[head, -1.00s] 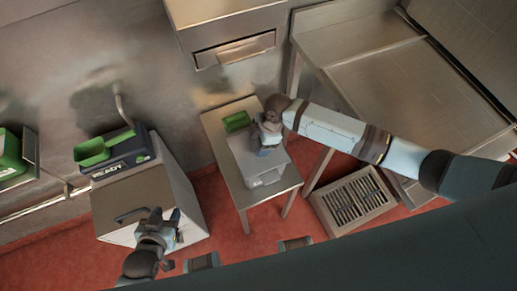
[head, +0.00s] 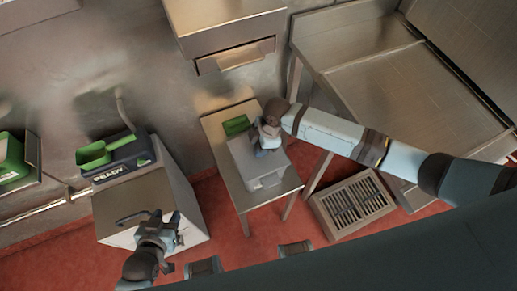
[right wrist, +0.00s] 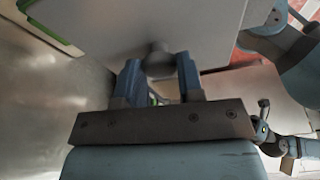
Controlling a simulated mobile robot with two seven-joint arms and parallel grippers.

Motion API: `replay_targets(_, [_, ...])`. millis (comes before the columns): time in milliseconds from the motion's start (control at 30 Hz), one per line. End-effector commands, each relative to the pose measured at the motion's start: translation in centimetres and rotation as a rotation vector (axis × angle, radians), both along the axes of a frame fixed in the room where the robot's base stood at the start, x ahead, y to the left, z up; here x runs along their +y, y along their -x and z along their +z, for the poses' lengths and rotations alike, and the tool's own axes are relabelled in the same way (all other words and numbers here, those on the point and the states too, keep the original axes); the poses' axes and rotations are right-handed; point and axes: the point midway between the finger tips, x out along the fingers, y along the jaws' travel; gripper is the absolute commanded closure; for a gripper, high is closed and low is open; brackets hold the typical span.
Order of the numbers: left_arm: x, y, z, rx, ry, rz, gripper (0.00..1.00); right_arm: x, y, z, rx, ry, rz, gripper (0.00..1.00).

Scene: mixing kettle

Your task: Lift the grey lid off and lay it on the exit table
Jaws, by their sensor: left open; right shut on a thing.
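The grey lid (head: 243,156) is a flat light plate with a round knob. It lies over a pale box-shaped container (head: 266,183) on a small steel table (head: 214,126) in the middle of the head view. My right gripper (head: 267,141) is over the lid, shut on its knob. The right wrist view shows the knob (right wrist: 160,62) between the two blue fingers and the lid's flat face (right wrist: 110,25) beyond. I cannot tell whether the lid is raised. My left gripper (head: 172,231) is open and empty, low at the left by a cabinet.
A green tub (head: 236,125) stands on the small table behind the lid. A large steel table (head: 410,85) is at the right, its top bare. A floor grate (head: 354,204) lies below it.

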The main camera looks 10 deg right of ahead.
Motion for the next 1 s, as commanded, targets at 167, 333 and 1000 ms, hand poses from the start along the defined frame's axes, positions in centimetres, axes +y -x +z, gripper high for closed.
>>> replay_targets(167, [-0.1,-0.1,0.4,-0.008,0.002,0.0,0.57,0.0,0.0,0.0,0.0,0.0,0.0,0.89])
replay_targets(333, [-0.1,-0.2,0.8,-0.007,0.003,0.001,0.57,0.0,0.0,0.3,0.0,0.0,0.0,0.89])
replay_targets(1000, [-0.1,-0.1,4.6,-0.004,0.002,0.001,0.57,0.0,0.0,4.3,0.0,0.0,0.0,0.89])
